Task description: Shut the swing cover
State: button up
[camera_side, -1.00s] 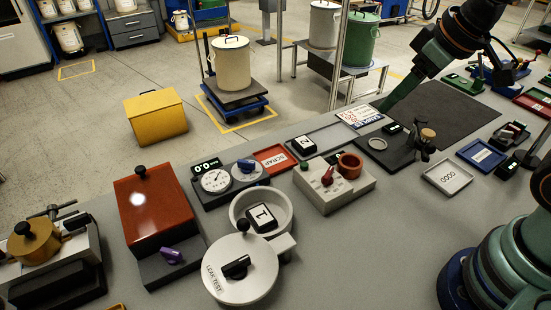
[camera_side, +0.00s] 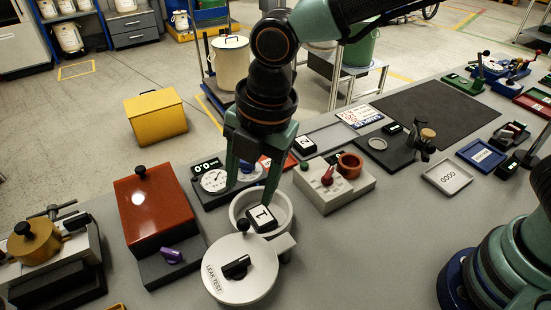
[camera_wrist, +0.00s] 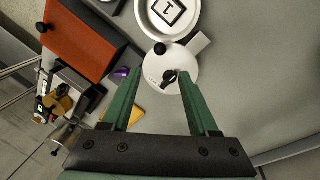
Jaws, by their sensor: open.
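The swing cover (camera_side: 225,284) is a round white lid marked LEAK TEST, with a black lever near its middle and a round black knob (camera_side: 242,226) at its far edge. It is swung aside, in front of the round white pot (camera_side: 284,232), which stands open with a block marked 1 (camera_side: 261,218) inside. In the wrist view the cover (camera_wrist: 184,60) lies between and beyond my fingertips, with the pot (camera_wrist: 195,27) above it. My gripper (camera_side: 252,193) is open and empty, pointing down over the pot's far side in the side view. Its exact height is unclear.
A red-brown box (camera_side: 153,215) with a purple lever stands left of the cover. A gauge panel (camera_side: 214,181) is behind the pot, partly hidden by my gripper. A grey box with a red lever (camera_side: 333,192) stands to the right. Bare bench lies right of the cover.

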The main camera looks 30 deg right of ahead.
aim_at(244, 222)
jog(key=f, duration=0.3)
jog(key=w+f, duration=0.1)
jog(key=f, duration=0.3)
jog(key=a+f, duration=0.1)
jog(key=f, duration=0.2)
jog(key=shift+w+f, duration=0.2)
jog(key=shift+w, duration=0.15)
grip_shut()
dwell(0.9)
